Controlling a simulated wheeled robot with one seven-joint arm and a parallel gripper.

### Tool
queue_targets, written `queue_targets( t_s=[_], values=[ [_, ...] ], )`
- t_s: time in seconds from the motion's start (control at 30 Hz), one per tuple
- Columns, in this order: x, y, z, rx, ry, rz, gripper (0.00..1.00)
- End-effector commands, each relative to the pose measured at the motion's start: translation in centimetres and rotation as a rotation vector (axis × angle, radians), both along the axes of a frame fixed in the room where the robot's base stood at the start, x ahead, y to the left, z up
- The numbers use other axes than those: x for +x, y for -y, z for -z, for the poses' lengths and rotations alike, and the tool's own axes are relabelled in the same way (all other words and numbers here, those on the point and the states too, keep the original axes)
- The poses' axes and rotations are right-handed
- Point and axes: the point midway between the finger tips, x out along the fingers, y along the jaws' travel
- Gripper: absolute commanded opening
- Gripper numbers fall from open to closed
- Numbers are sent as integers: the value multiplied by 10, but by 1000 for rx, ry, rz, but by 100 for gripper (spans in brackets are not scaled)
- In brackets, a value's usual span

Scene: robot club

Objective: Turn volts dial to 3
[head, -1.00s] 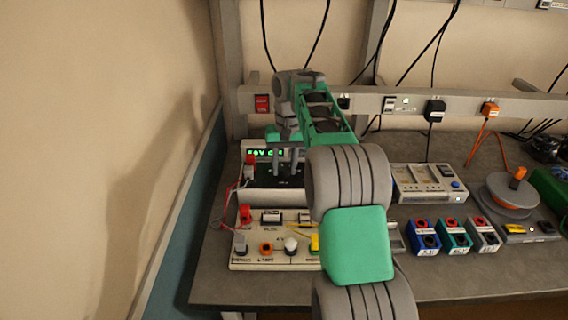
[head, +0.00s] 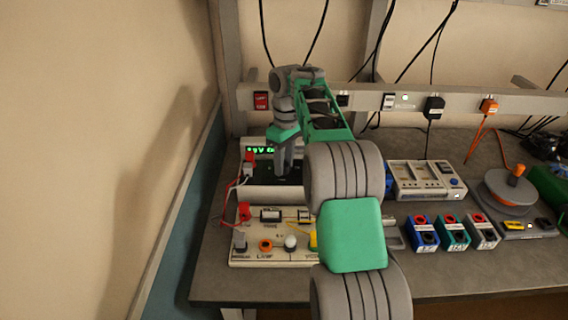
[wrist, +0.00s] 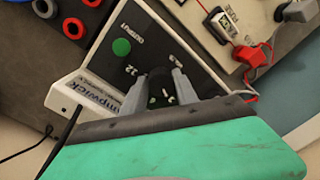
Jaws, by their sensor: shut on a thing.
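The power supply (head: 285,200) stands at the left end of the bench. Its green display (head: 262,150) is lit, partly covered by my arm and too small to read surely. In the wrist view, its dark panel carries a green button (wrist: 121,46) by the word OUTPUT. My gripper (head: 285,172) points down onto this panel. In the wrist view my gripper (wrist: 160,84) has its grey fingers on either side of the dark volts dial (wrist: 158,76), shut on it. A "12" shows beside the left finger.
A white circuit board (head: 275,250) with knobs and red leads lies in front of the supply. Blue, green and grey socket blocks (head: 453,233) and a grey charger (head: 425,181) stand to the right. A wall (head: 120,160) is close at the left.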

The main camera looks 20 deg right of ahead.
Motion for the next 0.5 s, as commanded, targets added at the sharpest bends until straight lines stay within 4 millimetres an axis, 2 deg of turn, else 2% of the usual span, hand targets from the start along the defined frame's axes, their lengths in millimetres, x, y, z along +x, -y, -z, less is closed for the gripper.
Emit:
queue_targets(
  t_s=[0.5],
  values=[
    [0, 0, 0, 0, 0, -52, 0]
  ],
)
